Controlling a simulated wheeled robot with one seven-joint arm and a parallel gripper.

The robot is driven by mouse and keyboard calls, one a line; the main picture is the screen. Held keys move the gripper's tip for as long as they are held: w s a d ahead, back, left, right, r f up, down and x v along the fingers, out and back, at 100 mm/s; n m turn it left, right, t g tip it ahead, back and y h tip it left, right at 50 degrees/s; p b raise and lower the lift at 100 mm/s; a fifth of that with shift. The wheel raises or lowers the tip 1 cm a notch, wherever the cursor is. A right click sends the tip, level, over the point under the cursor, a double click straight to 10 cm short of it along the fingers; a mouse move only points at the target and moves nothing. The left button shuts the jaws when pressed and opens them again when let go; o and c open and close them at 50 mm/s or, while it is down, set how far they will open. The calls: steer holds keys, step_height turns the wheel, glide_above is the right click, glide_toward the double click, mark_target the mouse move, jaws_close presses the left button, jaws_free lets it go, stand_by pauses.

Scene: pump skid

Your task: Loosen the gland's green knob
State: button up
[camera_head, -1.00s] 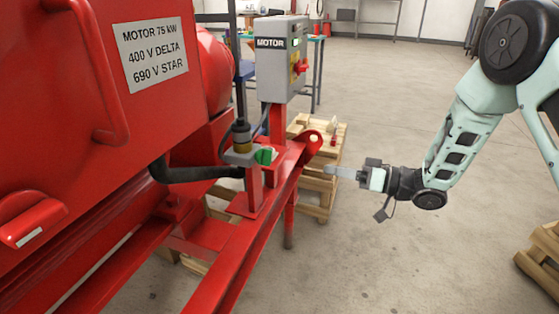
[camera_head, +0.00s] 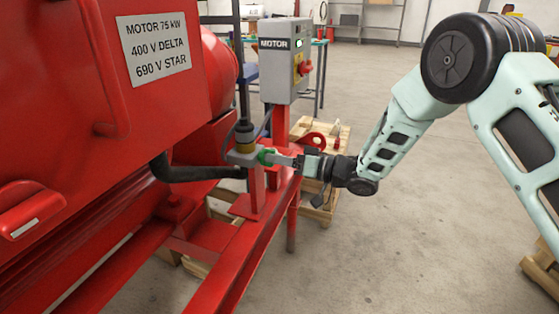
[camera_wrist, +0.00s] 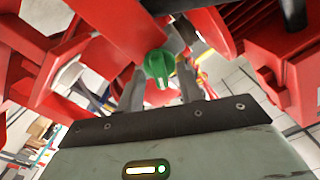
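The green knob (camera_head: 266,157) sits on the side of the gland fitting (camera_head: 243,153), at the red skid's post. My gripper (camera_head: 275,159) reaches it from the right, and its fingers partly cover the knob in the head view. In the wrist view the green knob (camera_wrist: 159,66) shows between the two grey fingers of my gripper (camera_wrist: 160,80).
A grey motor control box (camera_head: 284,62) with a red switch stands behind the gland. The large red motor housing (camera_head: 100,110) fills the left. A black cable (camera_head: 195,172) runs to the gland. A wooden pallet (camera_head: 323,200) lies behind my gripper. Open floor lies to the right.

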jaws_close()
steer(key=shift+n, duration=0.3)
steer(key=shift+s+f+n+b, duration=0.1)
steer(key=shift+f+n+b, duration=0.05)
steer(key=shift+n+b, duration=5.15)
steer(key=shift+f+n+b, duration=0.15)
steer(key=shift+n+b, duration=4.05)
steer(key=shift+n, duration=2.1)
steer(key=shift+r, duration=0.1)
